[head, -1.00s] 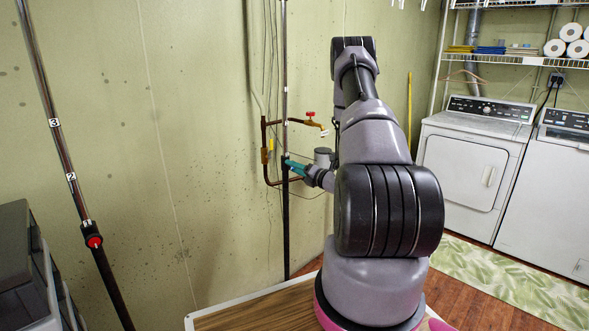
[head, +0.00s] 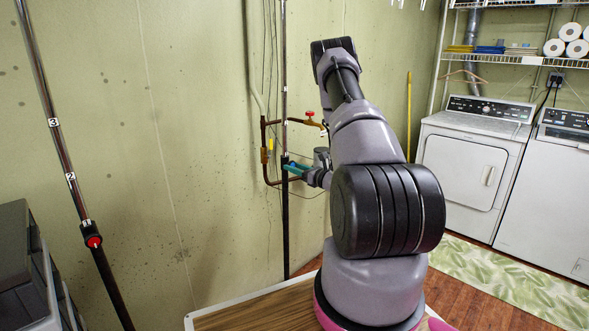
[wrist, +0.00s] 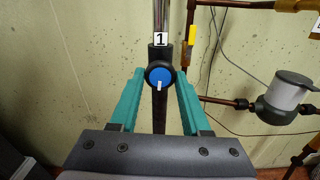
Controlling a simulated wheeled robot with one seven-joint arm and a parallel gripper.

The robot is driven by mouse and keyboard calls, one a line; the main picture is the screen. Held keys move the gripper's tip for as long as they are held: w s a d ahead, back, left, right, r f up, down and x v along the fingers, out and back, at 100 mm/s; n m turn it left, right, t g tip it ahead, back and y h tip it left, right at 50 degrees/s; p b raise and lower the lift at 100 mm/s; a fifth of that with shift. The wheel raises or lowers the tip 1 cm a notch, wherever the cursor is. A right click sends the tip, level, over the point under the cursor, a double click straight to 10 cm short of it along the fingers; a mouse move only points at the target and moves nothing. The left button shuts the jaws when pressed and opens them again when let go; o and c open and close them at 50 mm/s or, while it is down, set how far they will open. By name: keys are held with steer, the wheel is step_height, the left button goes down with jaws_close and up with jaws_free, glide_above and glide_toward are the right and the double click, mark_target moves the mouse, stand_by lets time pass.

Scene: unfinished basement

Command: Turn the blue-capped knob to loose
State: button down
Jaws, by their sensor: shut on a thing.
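The blue-capped knob (wrist: 160,77) is a round black knob with a blue face, on a dark collar of the upright pole marked 1 (wrist: 160,20). A short white mark on the face points down, nearly vertical. My gripper (wrist: 160,82) has its two teal fingers on either side of the knob, shut on it. In the head view my gripper (head: 294,166) is at the pole (head: 285,225) by the back wall, and the knob's face cannot be made out there.
Copper pipes (head: 266,150) with a red-handled valve (head: 310,115) run beside the pole. A grey meter (wrist: 290,92) is at the right in the wrist view. Another pole (head: 72,190) with a red knob (head: 93,241) stands left. A dryer (head: 470,160) is at right.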

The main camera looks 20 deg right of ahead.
steer(key=shift+f+n, duration=0.1)
steer(key=shift+n, duration=0.4)
steer(key=shift+c, duration=1.9)
jaws_free()
steer(key=v, duration=1)
steer(key=shift+s, duration=0.4)
steer(key=shift+d, duration=0.15)
